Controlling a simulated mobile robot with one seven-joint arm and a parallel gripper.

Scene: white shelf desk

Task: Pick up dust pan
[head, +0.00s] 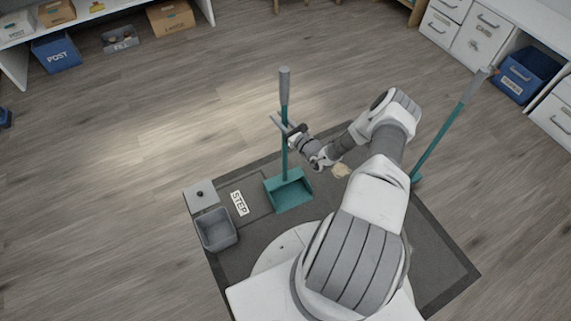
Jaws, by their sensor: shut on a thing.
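The dust pan (289,191) is teal with a long upright handle that ends in a grey grip (284,86). It stands over the dark mat in the middle of the head view; I cannot tell whether its pan touches the mat. My gripper (283,124) is shut on the handle, just below the grey grip. My arm comes in from the right of the handle. The fingertips are small in this view and partly overlap the handle.
A teal-handled broom (443,137) leans at the right, its lower end partly behind my arm. A grey bin (217,230) and a STEP label (239,203) lie left on the mat (440,240). Shelves with boxes stand at the back left, white drawers (470,37) at the back right. Open wooden floor lies between.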

